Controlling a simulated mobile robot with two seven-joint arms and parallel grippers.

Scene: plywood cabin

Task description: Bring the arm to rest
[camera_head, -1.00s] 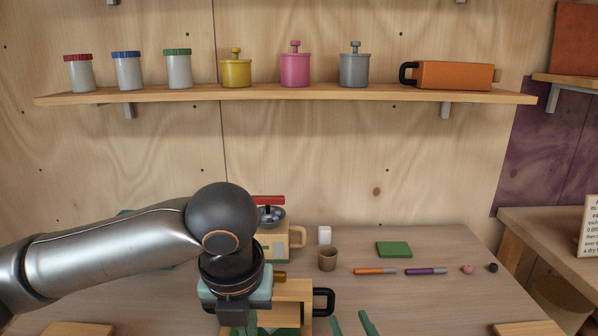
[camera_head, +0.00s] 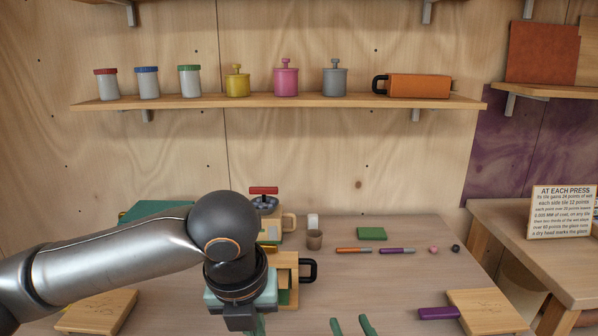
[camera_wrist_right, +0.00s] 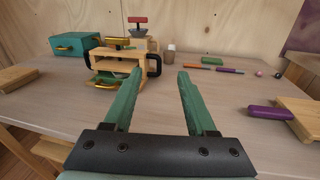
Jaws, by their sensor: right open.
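My left arm comes in from the left in the head view, and its dark wrist and left gripper (camera_head: 258,326) are over the table's near left part. Its fingers are mostly cut off by the lower edge, so their opening is unclear. My right gripper (camera_head: 352,326) shows only as two green fingertips at the bottom middle. In the right wrist view, the right gripper (camera_wrist_right: 158,78) has its green fingers wide apart with nothing between them. It points across the table (camera_head: 390,285) toward a wooden press-like device (camera_wrist_right: 140,62) with black handles, which stands apart beyond the fingers.
A purple-handled board (camera_head: 485,312) lies at the near right and another board (camera_head: 97,312) at the near left. A teal box (camera_wrist_right: 75,44), a small cup (camera_head: 314,240), a green block (camera_head: 371,233) and markers (camera_head: 397,250) are farther back. A loaded shelf (camera_head: 280,101) hangs above.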

